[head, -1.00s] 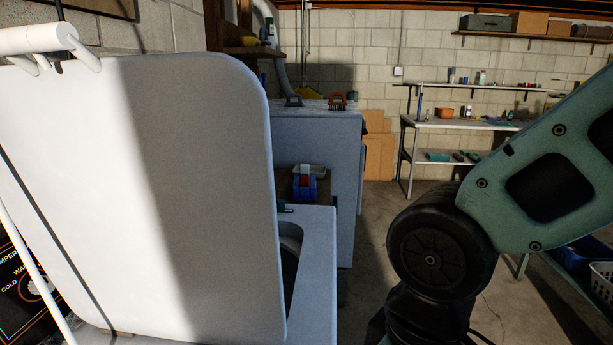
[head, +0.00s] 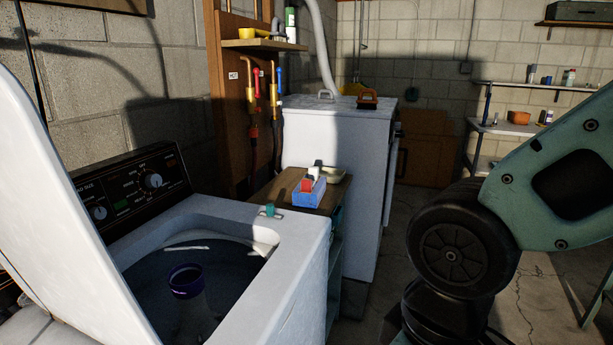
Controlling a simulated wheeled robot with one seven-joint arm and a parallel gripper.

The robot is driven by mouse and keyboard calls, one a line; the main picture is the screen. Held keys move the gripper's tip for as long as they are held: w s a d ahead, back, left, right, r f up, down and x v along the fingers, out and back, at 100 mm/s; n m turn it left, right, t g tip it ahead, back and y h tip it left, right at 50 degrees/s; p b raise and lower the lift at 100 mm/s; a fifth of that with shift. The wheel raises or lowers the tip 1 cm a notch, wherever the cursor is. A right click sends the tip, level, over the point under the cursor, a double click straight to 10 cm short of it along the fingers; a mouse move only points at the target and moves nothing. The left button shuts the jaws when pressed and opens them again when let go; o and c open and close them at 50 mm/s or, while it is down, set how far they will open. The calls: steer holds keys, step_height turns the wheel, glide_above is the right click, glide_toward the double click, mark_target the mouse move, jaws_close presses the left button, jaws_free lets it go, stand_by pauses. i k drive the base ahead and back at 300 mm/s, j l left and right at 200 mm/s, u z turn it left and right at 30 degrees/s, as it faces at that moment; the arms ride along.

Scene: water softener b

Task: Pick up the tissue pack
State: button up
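A small blue box-like pack (head: 309,193) with red and white parts on top sits on a brown-topped side stand (head: 278,188), between the washer and the white cabinet. It may be the tissue pack, but it is too small to tell for sure. A pale dish-like thing (head: 335,175) lies just behind it. My gripper is not in view. Only links of my arm show at the right, well apart from the stand.
The open washer (head: 300,240) stands at left with its lid (head: 50,200) up; a purple-rimmed cup (head: 186,281) is inside its opening. A small teal thing (head: 270,210) sits on its rim. A white cabinet (head: 335,140) bears a dark orange brush-like thing (head: 367,99). Floor between cabinet and arm is clear.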

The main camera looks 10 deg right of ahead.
mark_target(313, 171)
steer(key=i+l+u, duration=0.3)
steer(key=l, duration=0.25)
steer(key=i+l+u, duration=0.15)
steer(key=i+l, duration=0.15)
steer(key=i+l+u, duration=0.15)
steer(key=l, duration=0.2)
steer(key=i+l+u, duration=0.15)
steer(key=l, duration=0.2)
steer(key=i+l+u, duration=0.15)
steer(key=l, duration=0.25)
steer(key=i+l+u, duration=0.15)
steer(key=l, duration=0.5)
steer(key=i+l+u, duration=0.2)
steer(key=l, duration=0.45)
steer(key=i+l+u, duration=0.15)
steer(key=l, duration=0.5)
steer(key=l+u, duration=0.2)
steer(key=l, duration=0.5)
steer(key=i, duration=0.05)
